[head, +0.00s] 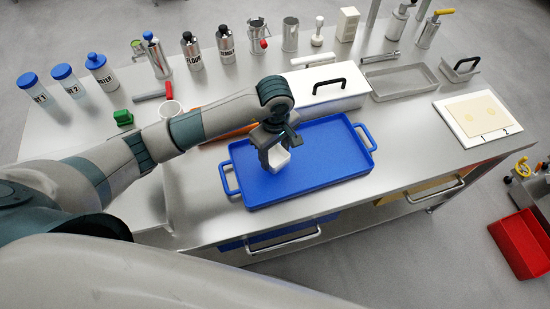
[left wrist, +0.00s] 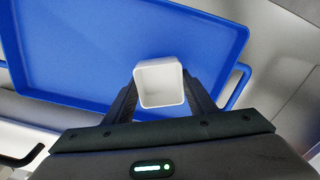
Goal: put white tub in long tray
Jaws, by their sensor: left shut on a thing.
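The white tub (head: 278,158) is a small square open container. My left gripper (head: 272,152) is shut on it over the left part of the blue tray with two side handles (head: 325,155). In the left wrist view the tub (left wrist: 160,84) sits between the two fingers of my left gripper (left wrist: 160,100), with its open top toward the camera. The blue tray (left wrist: 110,50) lies behind it there. I cannot tell whether the tub touches the tray floor. A long grey metal tray (head: 402,80) stands at the back right and looks empty. My right gripper is not in view.
A white box with a black handle (head: 325,88) stands behind the blue tray. Several jars and canisters line the back. A white cup (head: 170,112) and green object (head: 123,118) are at left.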

